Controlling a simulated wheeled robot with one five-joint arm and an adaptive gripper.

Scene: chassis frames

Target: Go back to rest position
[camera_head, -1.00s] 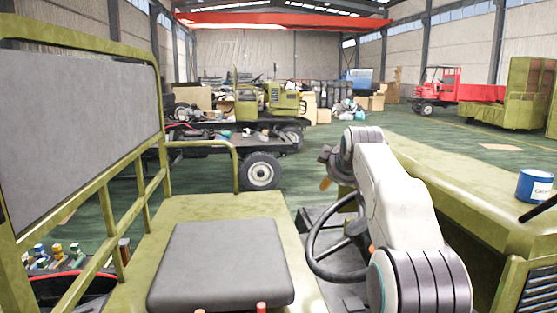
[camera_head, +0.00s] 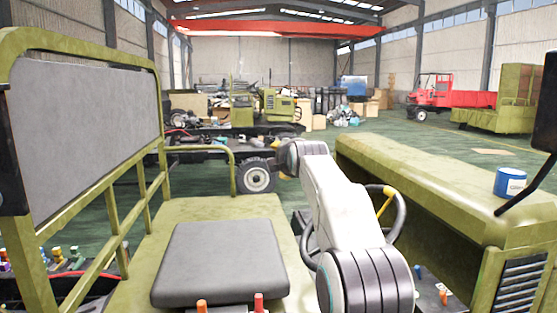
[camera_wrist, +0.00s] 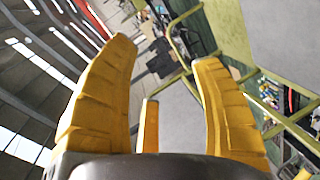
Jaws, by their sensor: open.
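My gripper (camera_wrist: 165,54) shows in the wrist view with its yellow fingers spread wide apart. Nothing is between them, so it is open and empty. The wrist view is tilted, with roof beams and windows on the left and a grey panel at the top right. In the head view my white arm reaches forward from the lower right, over the steering wheel (camera_head: 400,222). A small yellow piece shows by the wheel rim; I cannot tell whether it is a gripper finger. The rest of the gripper is hidden there.
A grey seat (camera_head: 222,262) and a railed grey backrest panel (camera_head: 85,135) lie to the left. A blue can (camera_head: 510,182) stands on the green hood (camera_head: 420,185) at right. Parked vehicles and boxes fill the background, with open green floor between.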

